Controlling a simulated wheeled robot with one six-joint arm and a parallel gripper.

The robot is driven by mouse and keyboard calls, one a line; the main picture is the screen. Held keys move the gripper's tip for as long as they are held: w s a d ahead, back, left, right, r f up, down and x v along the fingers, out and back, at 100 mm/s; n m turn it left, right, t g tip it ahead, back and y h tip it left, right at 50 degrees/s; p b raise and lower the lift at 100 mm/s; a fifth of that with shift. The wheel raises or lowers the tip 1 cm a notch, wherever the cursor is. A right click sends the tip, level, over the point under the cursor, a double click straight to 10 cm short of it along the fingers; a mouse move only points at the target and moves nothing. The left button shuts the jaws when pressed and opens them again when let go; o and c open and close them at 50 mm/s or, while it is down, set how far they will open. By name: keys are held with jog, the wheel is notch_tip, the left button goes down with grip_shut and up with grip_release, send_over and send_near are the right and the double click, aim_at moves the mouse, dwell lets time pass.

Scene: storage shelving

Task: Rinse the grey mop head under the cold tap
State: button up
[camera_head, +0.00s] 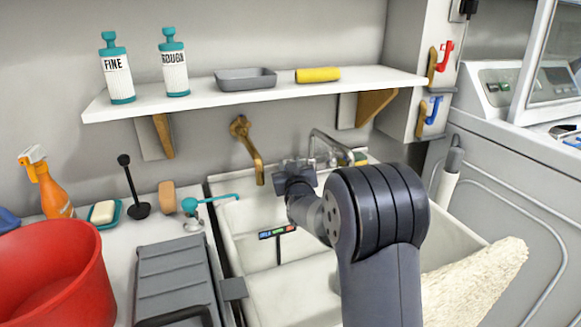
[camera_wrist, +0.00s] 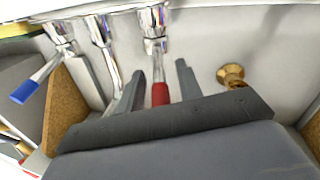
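My gripper (camera_head: 292,172) is over the back of the white sink (camera_head: 250,240), near a chrome tap (camera_head: 332,148) on the wall. In the wrist view my gripper (camera_wrist: 161,86) is open. Its two dark fingers stand on either side of a red-tipped lever (camera_wrist: 160,94); contact cannot be told. A blue-tipped lever (camera_wrist: 22,92) hangs from a chrome fitting farther left. A plain chrome spout (camera_wrist: 108,58) hangs between the two levers. No grey mop head can be made out. My arm hides part of the sink.
A brass tap (camera_head: 247,145) is left of my gripper. A white shelf (camera_head: 215,101) with brackets runs above the sink. A red bucket (camera_head: 62,270) and a grey ridged tray (camera_head: 175,283) stand left. A cream shaggy piece (camera_head: 478,283) lies at right.

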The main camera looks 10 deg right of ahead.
jog(key=shift+s, duration=0.1)
jog(key=s, duration=1)
jog(key=shift+s+a+p, duration=0.15)
jog(key=shift+s+p, duration=0.2)
jog(key=shift+w+r, duration=0.1)
